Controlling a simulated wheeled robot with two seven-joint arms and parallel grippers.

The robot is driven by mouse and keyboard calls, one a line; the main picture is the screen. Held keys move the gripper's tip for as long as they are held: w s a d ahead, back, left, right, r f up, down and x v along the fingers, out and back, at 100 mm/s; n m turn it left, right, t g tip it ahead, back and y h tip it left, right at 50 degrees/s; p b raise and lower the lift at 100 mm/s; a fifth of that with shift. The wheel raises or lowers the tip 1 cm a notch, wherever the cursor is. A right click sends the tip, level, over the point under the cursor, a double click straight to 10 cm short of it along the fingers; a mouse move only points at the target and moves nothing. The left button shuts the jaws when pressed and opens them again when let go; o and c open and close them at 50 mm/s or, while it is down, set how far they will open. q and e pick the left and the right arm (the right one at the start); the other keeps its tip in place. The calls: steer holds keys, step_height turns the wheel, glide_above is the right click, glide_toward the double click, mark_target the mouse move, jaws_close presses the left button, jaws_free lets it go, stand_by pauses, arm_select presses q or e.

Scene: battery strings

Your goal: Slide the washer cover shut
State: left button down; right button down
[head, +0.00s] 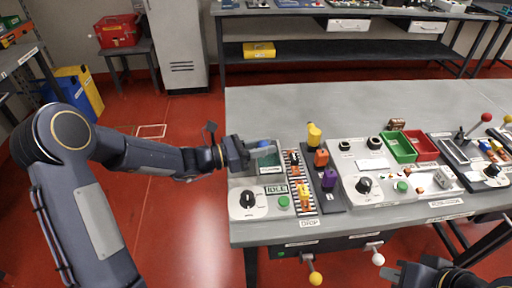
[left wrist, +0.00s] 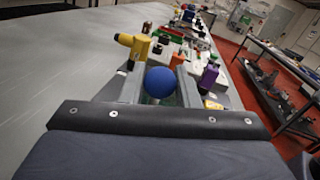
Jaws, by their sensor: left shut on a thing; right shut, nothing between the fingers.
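The washer (head: 248,212) stands at the left end of the bench, with a black dial, a green button and a display reading IDLE (head: 275,189). Its greenish tub (head: 266,165) lies behind the display. My left gripper (head: 258,150) is over the back of the tub, shut on a blue ball knob (head: 264,143). The left wrist view shows the blue knob (left wrist: 159,82) between the two fingers. The cover is largely hidden by the gripper, so I cannot tell its exact position. My right gripper (head: 400,272) is shut and empty at the bottom right, in front of the bench.
A striped strip with orange and yellow pieces (head: 304,200) lies right of the washer. Beside it stand a yellow piece (head: 314,135), an orange piece (head: 321,158) and a purple piece (head: 329,179). Further right are green (head: 399,147) and red bins. The bench behind is clear.

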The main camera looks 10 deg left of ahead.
arm_select(q)
steer(key=shift+d+r, duration=0.1)
steer(key=c, duration=1.1)
jaws_free()
steer(key=shift+d, duration=0.2)
steer(key=shift+c, duration=0.2)
steer(key=shift+a, duration=0.1)
steer(key=v, duration=0.7)
steer(key=shift+s+a+b, duration=0.15)
steer(key=shift+a+b, duration=0.25)
